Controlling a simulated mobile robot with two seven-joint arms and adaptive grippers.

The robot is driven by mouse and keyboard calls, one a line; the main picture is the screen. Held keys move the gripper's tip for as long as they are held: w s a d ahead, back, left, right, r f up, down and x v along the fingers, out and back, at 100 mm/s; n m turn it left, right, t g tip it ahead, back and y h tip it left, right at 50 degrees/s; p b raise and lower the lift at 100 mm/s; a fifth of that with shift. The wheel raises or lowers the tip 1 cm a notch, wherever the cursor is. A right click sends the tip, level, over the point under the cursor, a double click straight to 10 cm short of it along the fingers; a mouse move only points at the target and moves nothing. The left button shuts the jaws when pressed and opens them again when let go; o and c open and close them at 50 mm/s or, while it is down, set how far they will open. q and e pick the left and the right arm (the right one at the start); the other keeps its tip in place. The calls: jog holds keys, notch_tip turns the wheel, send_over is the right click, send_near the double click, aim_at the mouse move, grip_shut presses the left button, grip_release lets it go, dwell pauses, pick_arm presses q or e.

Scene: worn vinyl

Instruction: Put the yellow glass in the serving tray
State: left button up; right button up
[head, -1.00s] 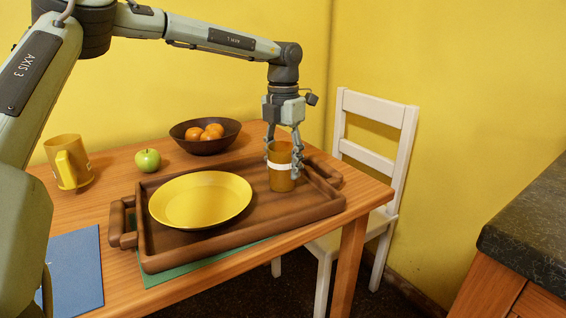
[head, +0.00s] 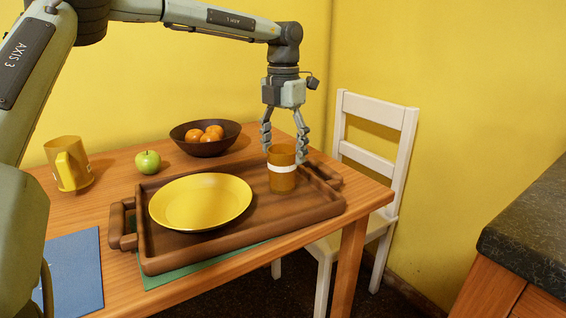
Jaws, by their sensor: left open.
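The yellow glass (head: 282,181), amber with a white band, stands upright in the right part of the brown serving tray (head: 290,213). A yellow plate (head: 200,201) lies in the tray to the glass's left. My left gripper (head: 284,153) is open above the glass, fingers pointing down. Its fingertips are at about the height of the glass's rim, one on each side. Nothing is held in it. My right gripper is not in view.
A yellow mug (head: 68,165), a green apple (head: 148,162) and a dark bowl (head: 205,147) with oranges stand behind the tray. A blue placemat (head: 75,270) lies at front left. A white chair (head: 374,151) stands at the table's right side.

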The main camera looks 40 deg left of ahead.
pick_arm(q)
notch_tip(320, 180, up, 8)
jog(key=shift+f, duration=0.15)
dwell(0.4)
